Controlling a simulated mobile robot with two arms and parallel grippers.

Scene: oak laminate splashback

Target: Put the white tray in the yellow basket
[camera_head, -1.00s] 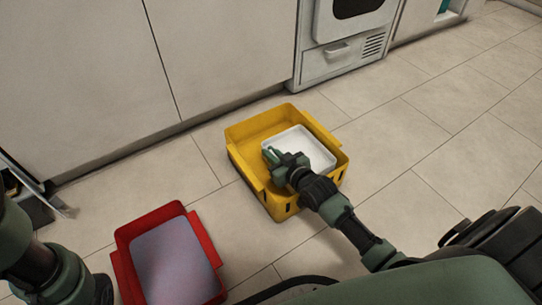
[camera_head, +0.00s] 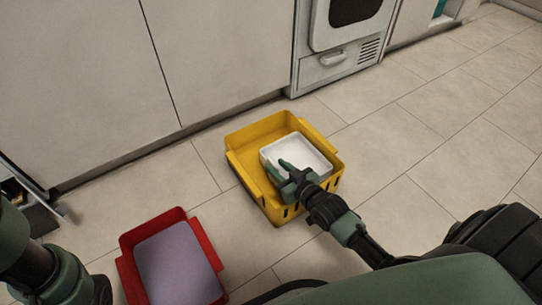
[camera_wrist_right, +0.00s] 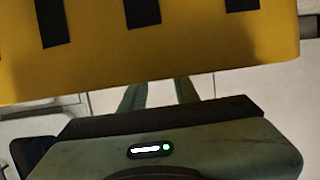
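The white tray (camera_head: 300,152) lies in the yellow basket (camera_head: 252,163) on the floor, towards the basket's right side. Whether it rests flat on the bottom is hard to tell. My right gripper (camera_head: 279,170) is at the tray's near left edge, over the basket's near wall. Its two fingers are spread apart with nothing between them. In the right wrist view the basket's slotted yellow wall (camera_wrist_right: 190,45) fills the top and hides the fingertips; the fingers show apart below it. Only links of my left arm show at the lower left; its gripper is out of view.
A red basket (camera_head: 126,272) with a greyish-purple surface (camera_head: 178,265) inside stands to the left of the yellow one. White cabinet fronts (camera_head: 220,60) and a white appliance (camera_head: 340,60) line the back. The tiled floor on the right is clear.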

